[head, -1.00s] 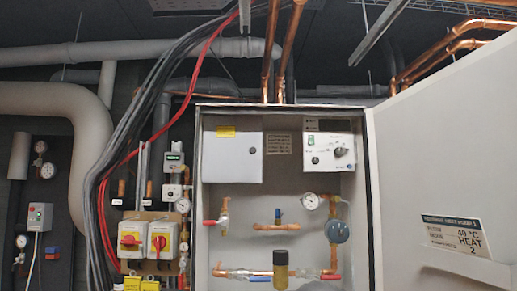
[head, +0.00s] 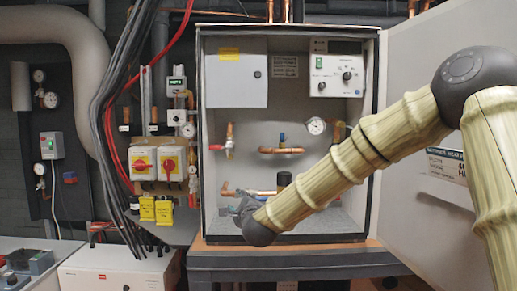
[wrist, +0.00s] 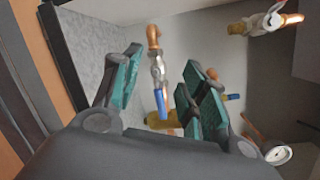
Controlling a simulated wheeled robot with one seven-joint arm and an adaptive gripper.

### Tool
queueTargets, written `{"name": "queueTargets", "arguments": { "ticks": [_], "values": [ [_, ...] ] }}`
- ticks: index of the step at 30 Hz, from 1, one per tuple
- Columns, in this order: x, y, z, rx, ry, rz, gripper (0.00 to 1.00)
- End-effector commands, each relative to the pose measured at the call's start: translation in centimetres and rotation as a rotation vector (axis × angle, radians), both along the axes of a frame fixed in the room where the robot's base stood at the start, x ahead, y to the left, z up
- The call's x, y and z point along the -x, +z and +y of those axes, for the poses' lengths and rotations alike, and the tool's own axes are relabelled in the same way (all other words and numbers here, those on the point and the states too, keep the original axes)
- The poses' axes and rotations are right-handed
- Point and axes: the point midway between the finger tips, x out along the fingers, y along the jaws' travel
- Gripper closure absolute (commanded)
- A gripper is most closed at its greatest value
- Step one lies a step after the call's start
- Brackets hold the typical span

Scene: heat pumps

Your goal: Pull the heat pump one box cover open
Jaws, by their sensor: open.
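A grey cabinet (head: 201,120) stands open, its large door (head: 425,55) swung out to the right with a label (head: 447,164) partly behind my arm. Inside at upper left is a white box with a flat cover (head: 236,82), a yellow sticker and a small dark lock; the cover looks shut. I cannot tell which cover belongs to heat pump one. My gripper (head: 246,203) is low in the cabinet's front, well below the white box. In the wrist view my gripper (wrist: 163,62) is open and empty, with a blue-handled valve (wrist: 161,103) visible between its fingers.
A control panel (head: 336,76) is at the cabinet's upper right. Copper pipes, a red-handled valve (head: 218,147) and a gauge (head: 316,125) are mid-height. Red-yellow switches (head: 156,163) and hanging cables (head: 118,90) are left of the cabinet. An orange-brown ledge (head: 290,247) runs below.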

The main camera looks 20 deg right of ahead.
Motion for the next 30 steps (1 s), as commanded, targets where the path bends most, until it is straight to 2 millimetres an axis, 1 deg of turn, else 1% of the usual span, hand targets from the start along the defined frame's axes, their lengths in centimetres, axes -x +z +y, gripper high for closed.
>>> {"name": "queueTargets", "arguments": {
  "ticks": [1, 2, 3, 5, 6, 8, 9, 12, 15, 18, 20, 23, 30],
  "values": [
    [-0.2, 4.9, -0.6, -0.081, -0.018, -0.066, 0.57],
    [-0.3, 7.5, -0.9, -0.131, -0.027, -0.101, 0.57],
    [-0.2, 10.9, -1.3, -0.198, -0.037, -0.148, 0.57],
    [0.2, 15.9, -2.0, -0.297, -0.044, -0.216, 0.57],
    [0.6, 19.0, -2.5, -0.361, -0.048, -0.26, 0.57],
    [1.3, 23.3, -3.2, -0.452, -0.049, -0.32, 0.57],
    [1.9, 25.9, -3.6, -0.506, -0.047, -0.356, 0.57],
    [3.3, 31.0, -4.6, -0.615, -0.04, -0.427, 0.57],
    [4.3, 34.1, -5.2, -0.687, -0.031, -0.473, 0.57],
    [4.9, 35.8, -5.6, -0.724, -0.027, -0.497, 0.57],
    [4.8, 36.3, -5.7, -0.733, -0.026, -0.502, 0.57],
    [4.3, 36.8, -5.8, -0.735, -0.026, -0.503, 0.57],
    [1.3, 38.1, -6.2, -0.732, -0.026, -0.503, 0.57]
  ]
}}
